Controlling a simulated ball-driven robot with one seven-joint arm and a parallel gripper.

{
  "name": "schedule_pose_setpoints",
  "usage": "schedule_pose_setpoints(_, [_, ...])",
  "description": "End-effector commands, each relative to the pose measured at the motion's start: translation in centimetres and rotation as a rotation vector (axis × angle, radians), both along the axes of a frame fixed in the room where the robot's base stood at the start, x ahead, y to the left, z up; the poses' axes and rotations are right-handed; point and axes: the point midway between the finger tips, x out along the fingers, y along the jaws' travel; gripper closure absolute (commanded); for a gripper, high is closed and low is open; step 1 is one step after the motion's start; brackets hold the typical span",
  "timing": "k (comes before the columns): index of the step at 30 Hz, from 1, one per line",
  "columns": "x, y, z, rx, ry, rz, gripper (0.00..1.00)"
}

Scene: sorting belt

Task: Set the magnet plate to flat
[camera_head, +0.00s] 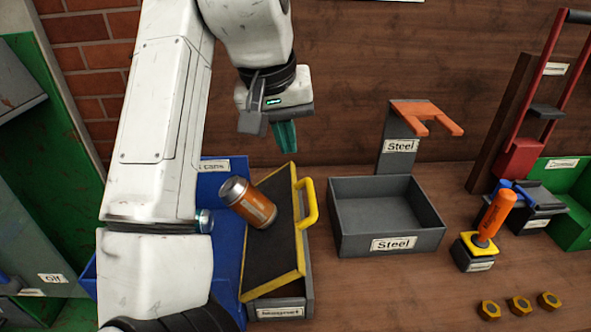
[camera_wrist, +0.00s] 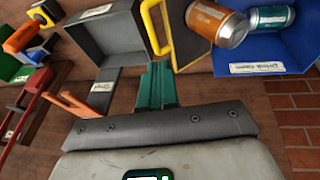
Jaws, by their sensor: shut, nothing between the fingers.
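The magnet plate (camera_head: 273,255) is a black plate with yellow edges and a yellow handle (camera_head: 308,203) on its right side. It sits tilted in a grey base (camera_head: 307,296), its handle side raised and its other side toward the blue bin. An orange can (camera_head: 257,209) lies at the plate's upper left; whether it rests fully on the plate is unclear. My gripper (camera_head: 286,140) is shut and empty, above and behind the plate. In the wrist view my teal fingers (camera_wrist: 157,85) are together, close to the handle (camera_wrist: 156,28) in the picture but apparently not around it.
The blue cans bin (camera_head: 220,178) is left of the plate, partly behind my arm; a teal can (camera_wrist: 270,17) lies there in the wrist view. A grey Steel bin (camera_head: 388,248) and an orange fork-shaped part (camera_head: 425,113) are right. An orange lever (camera_head: 495,215) stands farther right.

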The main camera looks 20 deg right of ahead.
Motion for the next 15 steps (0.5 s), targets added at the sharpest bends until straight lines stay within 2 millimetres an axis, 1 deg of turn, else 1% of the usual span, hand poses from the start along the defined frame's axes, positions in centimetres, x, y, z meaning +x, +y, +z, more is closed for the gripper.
schedule_pose_setpoints(5, [0.3,-0.4,-1.7,-0.002,0.003,0.000,1.00])
schedule_pose_setpoints(15, [1.8,-2.0,-7.7,-0.001,0.003,0.001,1.00])
